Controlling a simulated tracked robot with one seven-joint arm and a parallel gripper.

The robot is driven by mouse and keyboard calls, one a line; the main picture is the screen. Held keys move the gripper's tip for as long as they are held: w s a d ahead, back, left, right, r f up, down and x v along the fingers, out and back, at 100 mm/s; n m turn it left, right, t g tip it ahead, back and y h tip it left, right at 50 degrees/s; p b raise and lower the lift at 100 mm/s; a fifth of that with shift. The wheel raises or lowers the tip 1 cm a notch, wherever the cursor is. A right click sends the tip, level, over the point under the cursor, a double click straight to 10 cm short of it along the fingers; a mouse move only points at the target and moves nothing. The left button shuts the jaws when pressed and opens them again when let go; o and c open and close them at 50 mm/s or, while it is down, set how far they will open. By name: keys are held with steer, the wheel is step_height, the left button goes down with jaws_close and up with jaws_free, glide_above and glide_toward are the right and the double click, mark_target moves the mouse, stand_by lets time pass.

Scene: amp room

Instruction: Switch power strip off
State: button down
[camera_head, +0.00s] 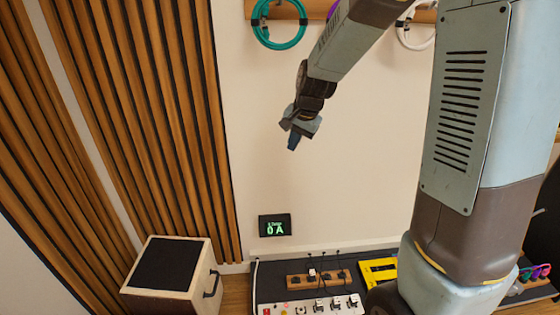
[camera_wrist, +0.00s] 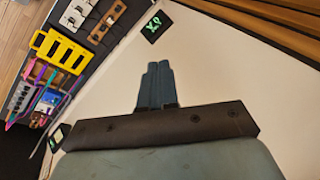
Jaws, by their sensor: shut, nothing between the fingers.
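A white power strip (camera_head: 320,307) with several sockets and plugs lies at the bottom edge of the head view, partly cut off. Small red marks show near its left end; I cannot tell the switch's position. Part of the white strip also shows at the top left of the wrist view (camera_wrist: 77,12). My gripper (camera_head: 292,145) is shut and empty, in the air before the pale wall, well above the strip and apart from it. Its closed blue fingers (camera_wrist: 158,68) show in the wrist view. A small dark display (camera_head: 275,225) reads "0 A" in green.
Behind the strip lies a wooden block with several plugs (camera_head: 317,278); a yellow item (camera_head: 378,271) is to its right. Coiled cables (camera_head: 279,43) hang above. The air below my gripper is clear.

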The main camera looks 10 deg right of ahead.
steer(key=s+d+r+n+t, duration=0.1)
steer(key=s+d+r, duration=0.3)
steer(key=s, duration=0.4)
steer(key=s+d+r+n+h, duration=0.1)
steer(key=s+d+r+n, duration=0.2)
steer(key=s+r, duration=0.3)
steer(key=s+d+r+n+t+h, duration=0.1)
steer(key=s+d+r, duration=0.4)
steer(key=s, duration=0.7)
steer(key=shift+s+r+n+t, duration=0.25)
steer(key=shift+r+n+t, duration=0.05)
steer(key=shift+n, duration=0.3)
steer(key=shift+s, duration=0.15)
